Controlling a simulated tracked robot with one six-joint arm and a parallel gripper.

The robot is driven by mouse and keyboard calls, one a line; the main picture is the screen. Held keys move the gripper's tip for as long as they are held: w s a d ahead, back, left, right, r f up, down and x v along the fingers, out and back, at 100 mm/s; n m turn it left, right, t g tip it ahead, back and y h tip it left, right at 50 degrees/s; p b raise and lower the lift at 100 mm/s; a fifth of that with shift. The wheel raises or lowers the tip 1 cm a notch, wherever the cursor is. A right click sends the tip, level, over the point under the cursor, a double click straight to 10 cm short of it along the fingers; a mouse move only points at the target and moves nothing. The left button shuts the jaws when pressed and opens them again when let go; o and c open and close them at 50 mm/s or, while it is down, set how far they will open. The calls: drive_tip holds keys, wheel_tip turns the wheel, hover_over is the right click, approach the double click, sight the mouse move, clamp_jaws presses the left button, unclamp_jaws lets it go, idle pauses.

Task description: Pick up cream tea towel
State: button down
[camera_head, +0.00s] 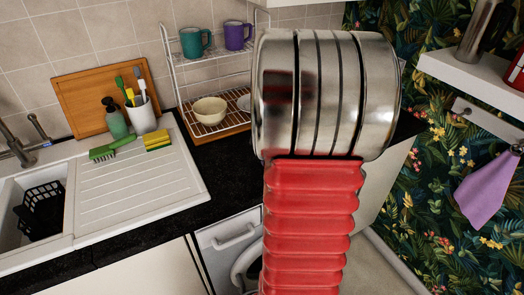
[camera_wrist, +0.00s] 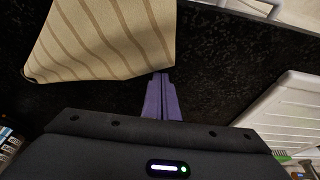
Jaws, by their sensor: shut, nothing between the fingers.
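The cream tea towel (camera_wrist: 105,38) has darker stripes and shows at the upper left of the wrist view, against the dark speckled worktop (camera_wrist: 225,65). Part of it runs out of the frame at the top. My gripper (camera_wrist: 160,76) has its slim purple fingers shut together with nothing between them. In the picture, the fingertips are right by the towel's lower right edge; I cannot tell whether they touch it. In the head view my red and metal arm fills the middle, and neither the gripper nor the cream towel can be seen there.
A white sink drainer (camera_head: 125,195) holds a green brush (camera_head: 117,147) and sponge (camera_head: 158,141). A wire rack (camera_head: 205,120) with a bowl (camera_head: 209,110) and mugs stands behind. A purple cloth (camera_head: 486,188) hangs at the right. The drainer's ridged edge (camera_wrist: 285,110) shows in the wrist view.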

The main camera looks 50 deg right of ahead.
drive_tip(key=shift+s+a, duration=0.25)
drive_tip(key=shift+s, duration=0.4)
idle(0.8)
drive_tip(key=shift+w, duration=0.1)
drive_tip(key=shift+w+d+f, duration=0.1)
drive_tip(key=shift+w+d, duration=0.15)
drive_tip(key=shift+w, duration=0.35)
drive_tip(key=shift+w+d+r, duration=0.1)
drive_tip(key=shift+w+d, duration=0.15)
drive_tip(key=shift+w, duration=0.35)
drive_tip(key=shift+w+d+f, duration=0.1)
drive_tip(key=shift+w+d, duration=0.15)
drive_tip(key=shift+w, duration=0.35)
drive_tip(key=shift+r, duration=0.4)
drive_tip(key=v, duration=0.9)
drive_tip(key=shift+s, duration=0.15)
drive_tip(key=shift+r, duration=0.1)
